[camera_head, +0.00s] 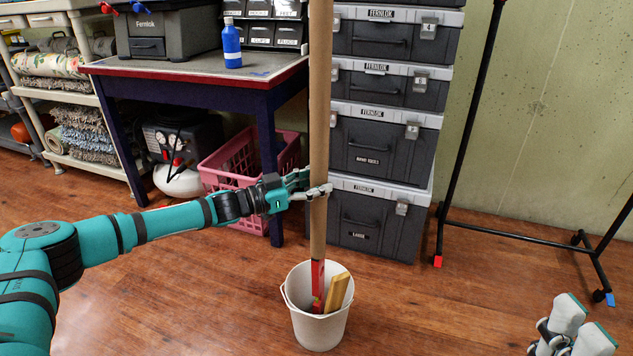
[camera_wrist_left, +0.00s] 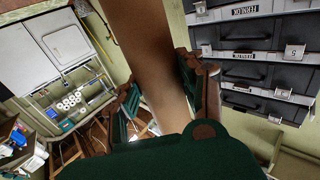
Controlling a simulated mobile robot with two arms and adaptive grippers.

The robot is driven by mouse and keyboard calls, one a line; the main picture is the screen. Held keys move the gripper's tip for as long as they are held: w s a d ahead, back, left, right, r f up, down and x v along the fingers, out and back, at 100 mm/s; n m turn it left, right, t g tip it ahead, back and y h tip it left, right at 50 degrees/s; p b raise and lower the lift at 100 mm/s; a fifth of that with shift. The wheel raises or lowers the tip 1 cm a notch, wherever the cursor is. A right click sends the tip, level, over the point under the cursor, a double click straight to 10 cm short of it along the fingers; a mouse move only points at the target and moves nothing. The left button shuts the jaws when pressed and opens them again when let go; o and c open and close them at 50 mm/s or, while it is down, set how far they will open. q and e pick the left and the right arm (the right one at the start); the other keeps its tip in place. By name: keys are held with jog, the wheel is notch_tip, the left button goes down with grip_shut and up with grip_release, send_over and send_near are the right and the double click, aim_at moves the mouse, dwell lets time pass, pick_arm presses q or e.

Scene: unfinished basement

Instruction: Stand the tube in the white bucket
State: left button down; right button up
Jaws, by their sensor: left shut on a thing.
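The tube (camera_head: 319,130) is long, brown and upright, and its top runs out of the head view. My left gripper (camera_head: 312,192) is shut around it low down, above the bucket. The tube also fills the middle of the left wrist view (camera_wrist_left: 150,55), between the fingers. The white bucket (camera_head: 320,331) stands on the floor below. The tube's lower end shows just above the bucket's far rim, in line with a red piece in the bucket. My right gripper (camera_head: 582,325) is at the lower right, empty and apparently open, partly cut off.
The bucket holds a red piece (camera_head: 317,284) and a yellow wooden piece (camera_head: 337,292). Stacked dark cases (camera_head: 378,222) stand behind the tube. A table (camera_head: 200,70) with a blue bottle (camera_head: 231,45) and a pink basket (camera_head: 240,165) are behind my left arm. The floor around the bucket is clear.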

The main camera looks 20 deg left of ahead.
pick_arm(q)
jog(key=c, duration=1.2)
grip_release()
notch_tip(320, 180, down, 3)
jog(key=shift+s+a+r+y, duration=0.15)
jog(key=shift+r+y, duration=0.05)
jog(key=shift+y, duration=0.2)
jog(key=o, duration=0.4)
jog(key=shift+w+a+f, duration=0.1)
jog(key=shift+w+f, duration=0.05)
jog(key=shift+w, duration=0.1)
jog(key=shift+o, duration=0.4)
jog(key=shift+s+r, duration=0.1)
jog(key=shift+r, duration=0.15)
jog(key=v, duration=1.2)
